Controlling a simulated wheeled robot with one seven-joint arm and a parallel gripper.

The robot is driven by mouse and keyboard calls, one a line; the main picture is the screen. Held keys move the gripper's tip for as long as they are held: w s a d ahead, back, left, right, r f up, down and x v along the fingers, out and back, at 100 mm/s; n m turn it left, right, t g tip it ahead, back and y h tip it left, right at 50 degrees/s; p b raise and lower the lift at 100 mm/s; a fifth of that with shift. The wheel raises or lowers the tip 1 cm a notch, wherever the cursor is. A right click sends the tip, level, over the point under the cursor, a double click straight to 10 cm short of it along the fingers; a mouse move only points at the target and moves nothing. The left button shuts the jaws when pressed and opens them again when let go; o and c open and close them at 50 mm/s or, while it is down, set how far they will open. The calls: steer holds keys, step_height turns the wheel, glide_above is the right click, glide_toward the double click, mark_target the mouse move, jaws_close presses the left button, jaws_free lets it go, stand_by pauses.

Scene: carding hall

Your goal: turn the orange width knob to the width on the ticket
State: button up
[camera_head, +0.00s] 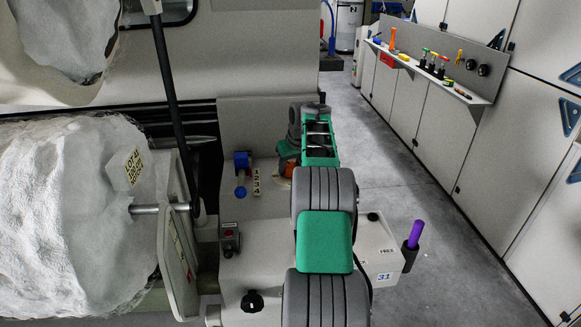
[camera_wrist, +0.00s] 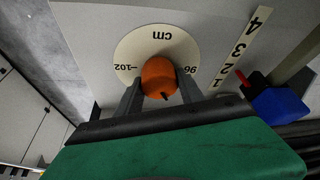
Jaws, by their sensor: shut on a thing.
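The orange knob (camera_wrist: 158,77) sits on a round cream dial (camera_wrist: 150,46) in the wrist view. The dial reads "cm", with "102" at left and "96" at right. A small dark mark shows on the knob's lower side. My gripper (camera_wrist: 160,88) has one finger on each side of the knob and is shut on it. In the head view the knob (camera_head: 287,170) is mostly hidden by my gripper. A white ticket (camera_head: 130,168) with a yellow label is on the fleecy white roll (camera_head: 60,210); its small print is hard to read.
Beside the dial is a 1-to-4 scale (camera_wrist: 240,46) and a blue lever (camera_wrist: 278,108) with a red pointer. A purple-handled tool (camera_head: 415,236) stands right. The aisle floor (camera_head: 400,170) is clear.

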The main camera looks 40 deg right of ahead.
steer(key=c, duration=0.5)
steer(key=shift+m, duration=0.4)
steer(key=shift+m+h, duration=0.4)
steer(key=shift+m, duration=0.2)
steer(key=shift+r+m+g+h, duration=0.1)
steer(key=shift+m+g+h, duration=0.35)
steer(key=shift+m, duration=0.75)
steer(key=m+p, duration=0.2)
steer(key=m+g+h+p, duration=0.1)
steer(key=m+p, duration=0.1)
steer(key=m, duration=0.1)
steer(key=shift+r+g, duration=0.1)
steer(key=shift+g, duration=0.15)
steer(key=shift+m+g+p, duration=0.4)
steer(key=shift+m+p, duration=0.7)
steer(key=shift+p, duration=0.2)
steer(key=shift+f+h, duration=0.2)
steer(key=shift+h, duration=0.05)
